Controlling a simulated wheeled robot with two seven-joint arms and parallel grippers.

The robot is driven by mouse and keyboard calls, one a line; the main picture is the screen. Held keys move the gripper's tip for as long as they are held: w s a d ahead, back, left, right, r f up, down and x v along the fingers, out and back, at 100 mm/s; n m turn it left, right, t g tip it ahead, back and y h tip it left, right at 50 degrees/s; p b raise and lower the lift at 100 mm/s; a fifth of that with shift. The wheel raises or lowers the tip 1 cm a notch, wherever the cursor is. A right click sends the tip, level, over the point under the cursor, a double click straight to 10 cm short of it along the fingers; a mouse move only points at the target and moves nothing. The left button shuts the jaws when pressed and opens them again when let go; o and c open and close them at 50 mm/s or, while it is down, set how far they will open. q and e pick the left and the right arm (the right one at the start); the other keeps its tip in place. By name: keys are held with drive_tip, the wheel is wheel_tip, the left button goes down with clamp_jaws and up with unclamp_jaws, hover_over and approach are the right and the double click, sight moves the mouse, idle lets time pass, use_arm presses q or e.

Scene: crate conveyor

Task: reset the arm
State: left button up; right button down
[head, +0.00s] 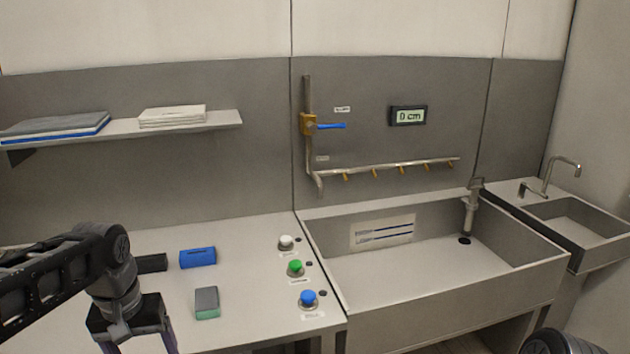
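My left arm comes in from the left over the counter. Its gripper (139,345) points down at the bottom edge of the head view. Its two purplish fingers stand apart, and their tips are cut off by the frame. Nothing shows between the visible parts of the fingers. The gripper is left of and nearer than a grey-and-green sponge (207,302) and does not touch it in the picture. Of my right arm only a dark rounded part (560,342) shows at the bottom right; its gripper is out of view.
The counter (245,250) holds a blue block (198,257), a dark block (151,263) and white (286,242), green (295,267) and blue (308,298) buttons. Right is an empty sink basin (430,270) below a pipe with a blue-handled valve (331,126). A shelf (225,119) overhangs the counter.

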use_arm(q)
drive_tip(key=w+d+f+m+t+h, duration=0.1)
drive_tip(key=w+d+f+t, duration=0.1)
drive_tip(key=w+d+f, duration=0.15)
drive_tip(key=w+d+f+t, duration=0.1)
drive_tip(key=w+d+f, duration=0.1)
drive_tip(key=w, duration=0.3)
drive_tip(key=d+f+t+h, duration=0.1)
drive_tip(key=d+f, duration=0.3)
drive_tip(key=f, duration=0.3)
drive_tip(key=d+f+h, duration=0.1)
drive_tip(key=d+f, duration=0.3)
drive_tip(key=f, duration=0.4)
drive_tip(key=s+d+f+g, duration=0.1)
drive_tip(key=s+d+f, duration=0.2)
drive_tip(key=s+f, duration=0.3)
drive_tip(key=s+d+f+g, duration=0.2)
drive_tip(key=s+d+f, duration=0.2)
drive_tip(key=s, duration=0.6)
drive_tip(key=s+d+f+g+h, duration=0.1)
drive_tip(key=s+d+f, duration=0.3)
drive_tip(key=s+f, duration=0.4)
drive_tip(key=shift+f+m, duration=0.4)
drive_tip(key=shift+f, duration=0.2)
drive_tip(key=shift+d, duration=0.1)
